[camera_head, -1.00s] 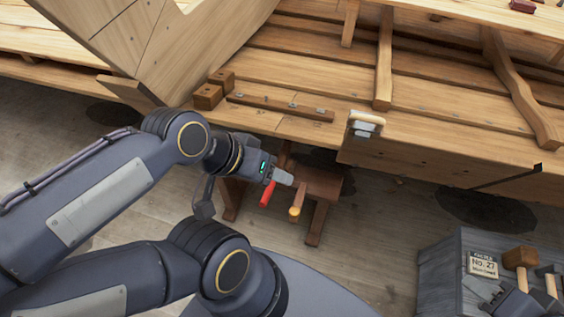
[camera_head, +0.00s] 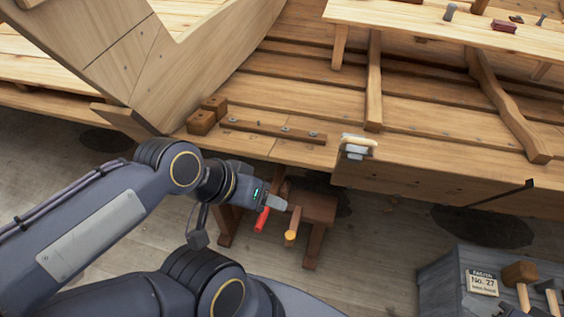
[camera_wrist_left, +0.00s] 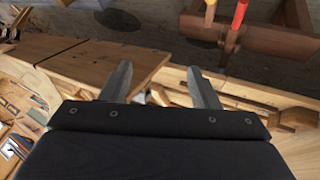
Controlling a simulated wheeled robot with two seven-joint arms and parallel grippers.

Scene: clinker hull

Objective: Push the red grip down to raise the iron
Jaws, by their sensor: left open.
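The red grip (camera_head: 262,219) is a short slanted bar at the small brown wooden stand, below the hull's edge. Its red end also shows at the top of the left wrist view (camera_wrist_left: 240,12). My left gripper (camera_head: 280,204) is close above and beside the red grip in the head view. In the left wrist view its two fingers (camera_wrist_left: 160,85) are spread, with nothing between them, and the red grip is outside them. I cannot tell from these views whether gripper and grip touch. I cannot make out the iron for certain. My right gripper is not clearly seen.
A second, tan-ended handle (camera_head: 291,238) stands right beside the red grip. The wooden stand (camera_head: 318,207) is on the plank floor. The hull planks (camera_head: 260,150) rise behind it. A grey crate (camera_head: 440,270) with wooden mallets is at lower right.

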